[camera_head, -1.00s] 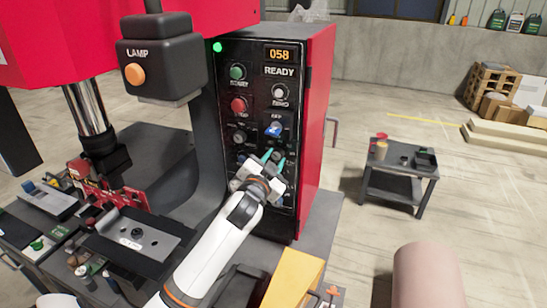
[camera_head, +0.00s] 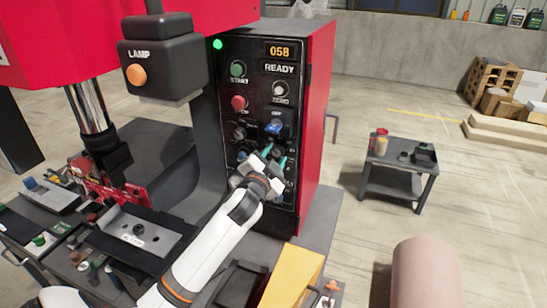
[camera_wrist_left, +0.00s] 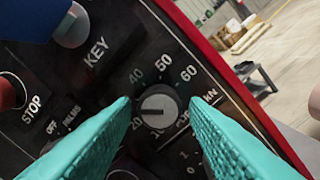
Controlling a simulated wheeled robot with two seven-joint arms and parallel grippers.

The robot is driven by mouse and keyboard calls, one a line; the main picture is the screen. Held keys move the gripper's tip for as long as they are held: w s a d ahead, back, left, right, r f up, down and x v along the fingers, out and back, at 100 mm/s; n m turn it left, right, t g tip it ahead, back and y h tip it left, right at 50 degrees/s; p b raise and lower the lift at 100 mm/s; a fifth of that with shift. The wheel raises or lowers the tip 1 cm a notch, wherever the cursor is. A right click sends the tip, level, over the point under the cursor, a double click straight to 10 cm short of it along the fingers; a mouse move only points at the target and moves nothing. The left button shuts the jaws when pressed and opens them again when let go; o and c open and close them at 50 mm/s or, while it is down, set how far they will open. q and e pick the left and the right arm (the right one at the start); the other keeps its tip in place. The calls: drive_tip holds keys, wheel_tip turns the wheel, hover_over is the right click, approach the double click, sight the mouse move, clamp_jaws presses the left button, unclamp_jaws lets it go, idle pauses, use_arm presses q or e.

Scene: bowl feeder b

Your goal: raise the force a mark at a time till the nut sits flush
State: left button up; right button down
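My left gripper (camera_head: 274,159) is at the lower part of the press's control panel (camera_head: 257,112). In the left wrist view its teal fingers (camera_wrist_left: 160,101) are apart. The round grey force knob (camera_wrist_left: 158,110) shows between their tips, with a gap visible on each side. My right gripper is out of view.
A blue key switch (camera_head: 274,127) sits just above my gripper, and the red STOP button (camera_wrist_left: 10,93) is to the left in the wrist view. The lamp box (camera_head: 160,60) overhangs the plate. A small dark table (camera_head: 395,182) stands right, with open floor around it.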

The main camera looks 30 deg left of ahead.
use_arm(q)
drive_tip(key=shift+o, duration=0.7)
drive_tip(key=shift+s+f, duration=0.1)
drive_tip(key=shift+s, duration=0.1)
drive_tip(key=b+v, duration=0.3)
drive_tip(key=v, duration=0.8)
drive_tip(key=shift+s, duration=0.3)
drive_tip(key=shift+d, duration=0.1)
